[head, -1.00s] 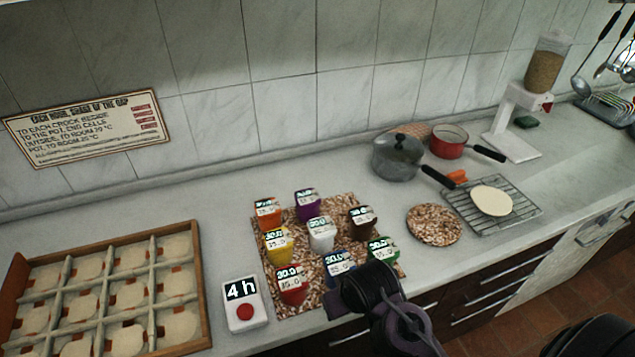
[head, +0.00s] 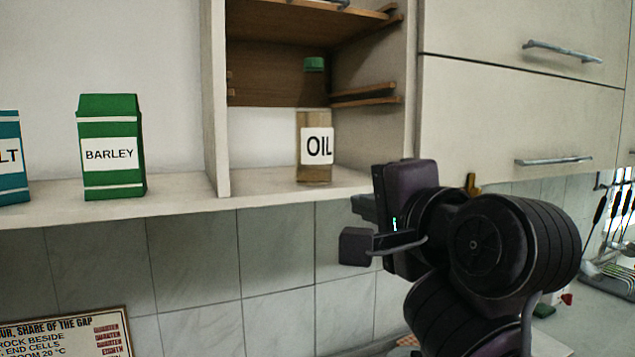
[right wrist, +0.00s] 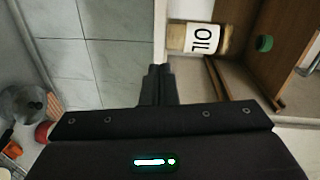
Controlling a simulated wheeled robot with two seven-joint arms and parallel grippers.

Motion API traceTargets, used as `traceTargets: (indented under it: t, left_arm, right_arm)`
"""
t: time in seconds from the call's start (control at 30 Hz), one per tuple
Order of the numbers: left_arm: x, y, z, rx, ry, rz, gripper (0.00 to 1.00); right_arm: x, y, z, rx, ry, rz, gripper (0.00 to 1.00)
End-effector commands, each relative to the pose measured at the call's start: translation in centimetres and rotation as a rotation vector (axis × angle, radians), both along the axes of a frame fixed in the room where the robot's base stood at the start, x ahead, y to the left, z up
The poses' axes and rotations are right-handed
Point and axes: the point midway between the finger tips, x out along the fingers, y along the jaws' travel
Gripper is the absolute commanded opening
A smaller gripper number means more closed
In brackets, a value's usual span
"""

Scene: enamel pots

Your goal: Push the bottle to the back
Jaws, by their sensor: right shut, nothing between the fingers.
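The bottle (head: 314,125) has a green cap, a tan body and a white OIL label. It stands upright on the open shelf (head: 268,186) of the wall cabinet, towards its right side. The bottle also shows sideways in the right wrist view (right wrist: 213,40). My right gripper (head: 352,224) is shut and empty, in front of the cabinet and below and to the right of the bottle. It is apart from the bottle. Its shut fingers show in the right wrist view (right wrist: 160,72). My left gripper is not in view.
A green BARLEY carton (head: 110,150) and a partly cut-off blue carton (head: 12,160) stand on the shelf at left. A vertical panel (head: 215,100) separates them from the bottle's compartment. Wooden ledges (head: 365,98) line the compartment's right wall. Closed cabinet doors (head: 500,95) are at right.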

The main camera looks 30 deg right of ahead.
Motion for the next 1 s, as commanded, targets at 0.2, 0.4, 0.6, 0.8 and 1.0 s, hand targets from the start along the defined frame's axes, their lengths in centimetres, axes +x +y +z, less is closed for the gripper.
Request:
traceTargets:
  t: [0.2, 0.4, 0.6, 0.8, 1.0]
  left_arm:
    - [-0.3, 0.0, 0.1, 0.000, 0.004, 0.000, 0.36]
    - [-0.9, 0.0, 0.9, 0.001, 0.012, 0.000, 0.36]
    - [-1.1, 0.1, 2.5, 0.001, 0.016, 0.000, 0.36]
    - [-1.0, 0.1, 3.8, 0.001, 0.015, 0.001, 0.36]
    - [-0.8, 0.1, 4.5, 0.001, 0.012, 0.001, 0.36]
  right_arm:
    - [-2.4, -0.1, 3.3, 0.115, -0.095, 0.005, 0.00]
    - [-0.2, -0.2, 3.5, 0.125, -0.094, 0.006, 0.00]
    - [4.1, -0.4, 3.7, 0.127, -0.093, 0.008, 0.00]
    - [8.2, -0.6, 3.6, 0.128, -0.095, 0.008, 0.00]
    - [10.5, -0.8, 3.5, 0.124, -0.098, 0.006, 0.00]
